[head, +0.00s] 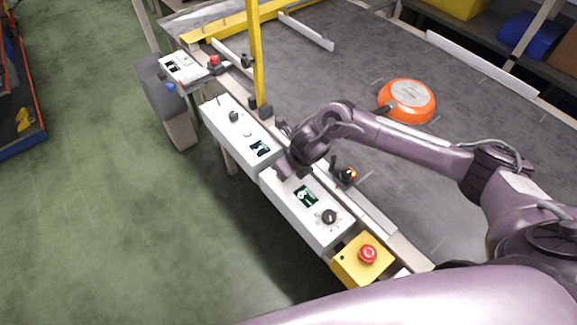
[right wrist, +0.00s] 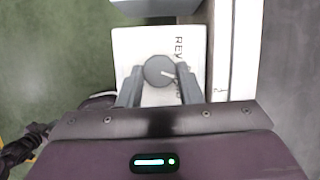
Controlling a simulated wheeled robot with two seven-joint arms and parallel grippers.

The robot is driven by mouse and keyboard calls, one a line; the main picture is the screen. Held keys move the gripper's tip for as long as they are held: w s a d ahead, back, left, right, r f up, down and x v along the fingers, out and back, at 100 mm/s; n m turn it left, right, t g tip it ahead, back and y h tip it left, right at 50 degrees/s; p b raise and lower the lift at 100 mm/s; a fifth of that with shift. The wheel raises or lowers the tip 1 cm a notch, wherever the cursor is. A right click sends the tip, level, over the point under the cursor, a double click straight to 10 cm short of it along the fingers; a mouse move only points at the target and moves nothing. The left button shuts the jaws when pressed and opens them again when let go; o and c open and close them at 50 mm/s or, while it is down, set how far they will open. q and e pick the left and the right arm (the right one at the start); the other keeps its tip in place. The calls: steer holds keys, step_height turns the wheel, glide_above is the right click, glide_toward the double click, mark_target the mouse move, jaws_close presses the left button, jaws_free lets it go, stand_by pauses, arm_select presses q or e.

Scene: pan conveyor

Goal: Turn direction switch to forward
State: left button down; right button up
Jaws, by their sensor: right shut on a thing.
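The direction switch (right wrist: 157,70) is a round dark grey knob with a white pointer mark, on a white panel (right wrist: 128,45). The letters REV are printed beside it, and a second label is partly hidden by a finger. My right gripper (right wrist: 158,74) has one finger on each side of the knob and is shut on it. In the head view my right gripper (head: 284,172) is down at the white control boxes, and the arm hides the knob there. My left gripper is out of view in the head view.
A control box (head: 313,216) with a small screen and black dial stands nearer me, and another box (head: 238,128) stands farther off. A red emergency button (head: 368,253) sits on a yellow box. An orange pan (head: 407,102) lies on the grey conveyor (head: 350,75). A yellow post (head: 256,60) rises beyond.

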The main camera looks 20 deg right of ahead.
steer(key=shift+w+a+r+m+t+h+p, duration=0.15)
steer(key=shift+m+h+p, duration=0.3)
steer(key=shift+m, duration=0.5)
steer(key=shift+s+a+r+m+t+h+p, duration=0.15)
steer(key=shift+m+h+p, duration=0.25)
steer(key=shift+m, duration=0.55)
steer(key=shift+w+d+f, duration=0.1)
steer(key=shift+w, duration=0.05)
steer(key=o, duration=1)
steer(key=shift+f, duration=0.1)
steer(key=shift+c, duration=0.2)
steer(key=p+v, duration=0.1)
steer(key=v, duration=0.6)
steer(key=shift+r, duration=0.4)
steer(key=shift+s, duration=0.25)
